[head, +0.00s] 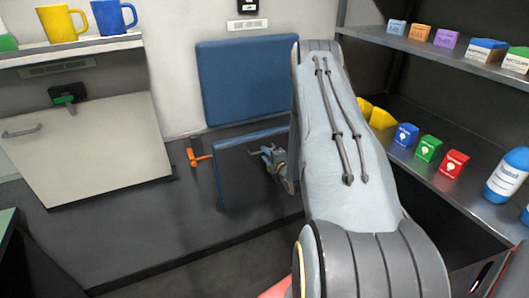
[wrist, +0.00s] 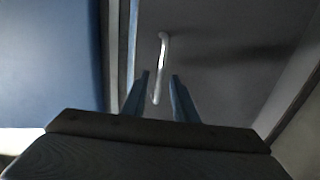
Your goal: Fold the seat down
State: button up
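The folding seat (head: 240,178) stands upright against the wall below the blue backrest (head: 245,78). Its dark underside faces out, and a thin blue edge shows along its top. In the wrist view, a pale bar-shaped handle (wrist: 164,48) stands on the dark seat face (wrist: 215,50). My gripper (head: 268,152) is in front of the upper part of the seat. In the wrist view, my gripper (wrist: 160,76) is open, with the near end of the handle between its two fingers. I cannot tell whether the fingers touch it. My arm hides the seat's right side.
An orange lever (head: 198,156) sits on the wall just left of the seat. A pale cabinet panel (head: 85,150) is further left, below a shelf with mugs. Shelves with small boxes (head: 428,150) and bottles stand at right. The floor before the seat looks clear.

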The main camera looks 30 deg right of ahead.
jog(key=shift+x, duration=1.05)
grip_shut()
jog(key=shift+f, duration=0.1)
dwell(0.6)
